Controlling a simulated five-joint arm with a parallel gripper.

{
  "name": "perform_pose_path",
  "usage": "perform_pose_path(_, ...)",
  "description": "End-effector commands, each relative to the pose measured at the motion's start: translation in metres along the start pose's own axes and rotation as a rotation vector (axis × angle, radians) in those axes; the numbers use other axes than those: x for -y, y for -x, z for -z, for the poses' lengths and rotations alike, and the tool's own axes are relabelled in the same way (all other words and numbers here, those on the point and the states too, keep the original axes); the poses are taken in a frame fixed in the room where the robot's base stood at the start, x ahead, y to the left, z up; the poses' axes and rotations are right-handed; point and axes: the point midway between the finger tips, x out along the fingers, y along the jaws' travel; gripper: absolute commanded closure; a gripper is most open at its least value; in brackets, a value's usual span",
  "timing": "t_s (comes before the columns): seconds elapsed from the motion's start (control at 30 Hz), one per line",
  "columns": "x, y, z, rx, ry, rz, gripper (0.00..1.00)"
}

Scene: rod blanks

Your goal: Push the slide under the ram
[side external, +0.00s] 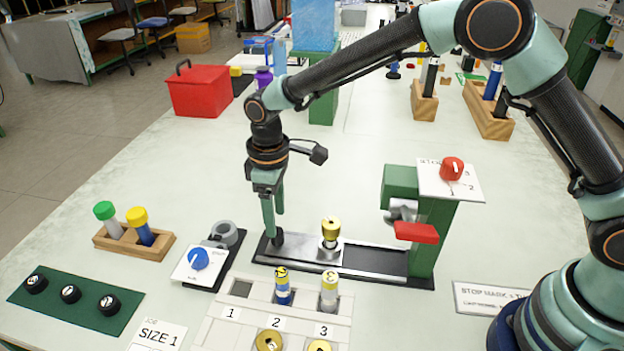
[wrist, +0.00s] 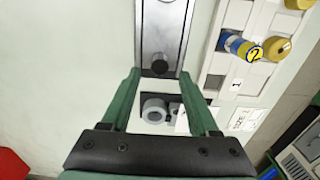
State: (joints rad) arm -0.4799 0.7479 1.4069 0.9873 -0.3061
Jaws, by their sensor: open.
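The slide (side external: 327,250) is a pale metal plate in a dark track, left of the press. A black knob (side external: 277,239) stands at its left end; the knob (wrist: 159,67) also shows in the wrist view. A brass-topped piece (side external: 331,232) stands upright on the slide. The ram (side external: 403,209) hangs on the green press over the track's right end, partly hidden by a red lever (side external: 416,232). My gripper (side external: 275,222) points down at the knob, open and empty. In the wrist view the knob lies between the fingertips (wrist: 160,74); contact cannot be told.
A dial box (side external: 196,262) and grey ring stand left of the track. A white numbered rack (side external: 260,313) with yellow-banded blanks lies in front. A red dial (side external: 452,168) tops the press. A wooden stand (side external: 130,241) is far left.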

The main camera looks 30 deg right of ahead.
Motion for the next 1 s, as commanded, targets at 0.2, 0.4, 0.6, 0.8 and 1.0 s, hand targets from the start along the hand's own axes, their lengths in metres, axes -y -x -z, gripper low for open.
perform_pose_path(0.2, 0.000, -0.034, -0.001, 0.003, -0.001, 0.001, 0.39)
perform_pose_path(0.4, 0.000, -0.047, 0.000, 0.001, -0.001, 0.000, 0.39)
perform_pose_path(0.6, 0.000, -0.048, 0.000, -0.001, -0.001, 0.000, 0.39)
perform_pose_path(0.8, 0.000, -0.048, 0.000, -0.001, -0.001, 0.000, 0.81)
perform_pose_path(1.0, 0.000, -0.048, 0.000, -0.001, -0.001, 0.000, 1.00)
